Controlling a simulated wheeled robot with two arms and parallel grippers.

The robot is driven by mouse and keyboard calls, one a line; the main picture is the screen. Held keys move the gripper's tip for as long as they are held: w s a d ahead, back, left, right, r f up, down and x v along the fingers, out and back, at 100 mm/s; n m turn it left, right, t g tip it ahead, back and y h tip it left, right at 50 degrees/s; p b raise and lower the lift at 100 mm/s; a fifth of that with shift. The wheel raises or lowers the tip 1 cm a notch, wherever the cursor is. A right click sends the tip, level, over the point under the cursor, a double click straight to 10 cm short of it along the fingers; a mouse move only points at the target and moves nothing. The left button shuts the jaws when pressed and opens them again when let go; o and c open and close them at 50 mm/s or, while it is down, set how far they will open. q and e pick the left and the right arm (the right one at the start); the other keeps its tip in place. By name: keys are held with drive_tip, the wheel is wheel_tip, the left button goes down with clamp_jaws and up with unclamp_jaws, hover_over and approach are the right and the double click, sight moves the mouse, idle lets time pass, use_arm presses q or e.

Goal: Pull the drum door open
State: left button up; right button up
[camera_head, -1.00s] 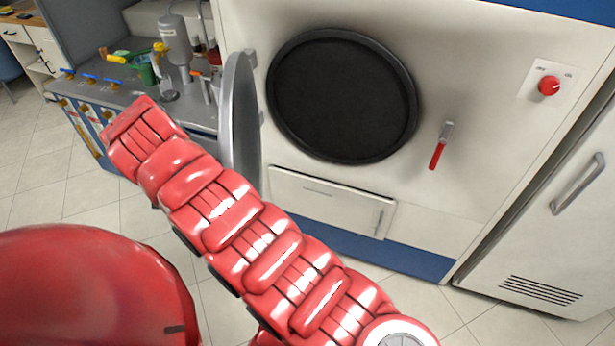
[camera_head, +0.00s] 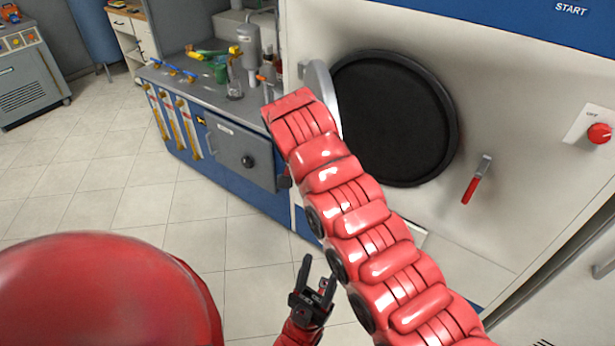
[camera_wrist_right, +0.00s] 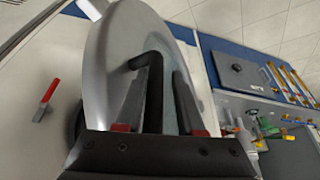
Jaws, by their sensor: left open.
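The round drum door (camera_wrist_right: 125,45) is swung out from the machine. In the head view only a grey strip of it (camera_head: 321,88) shows behind my red right arm. The dark round drum opening (camera_head: 395,118) is uncovered. In the right wrist view the door's black bent handle (camera_wrist_right: 154,85) lies between the fingers of my right gripper (camera_wrist_right: 160,88). The handle is close to the left finger, with a gap to the right finger. My right gripper is hidden in the head view. My left gripper (camera_head: 317,278) is open and empty, low in front of the machine.
A red-handled lever (camera_head: 476,182) and a red knob (camera_head: 599,133) are on the machine front. A grey-topped blue counter (camera_head: 215,95) with bottles and tools stands left of the door. Tiled floor (camera_head: 110,200) is clear at left.

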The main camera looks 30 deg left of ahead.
idle(0.3)
drive_tip(key=a+p+v, duration=0.3)
drive_tip(key=p+v, duration=0.2)
drive_tip(key=v, duration=1.4)
drive_tip(key=shift+r+p, duration=0.35)
drive_tip(key=shift+r, duration=0.1)
idle(0.5)
drive_tip(key=shift+s, duration=0.1)
drive_tip(key=shift+c, duration=0.2)
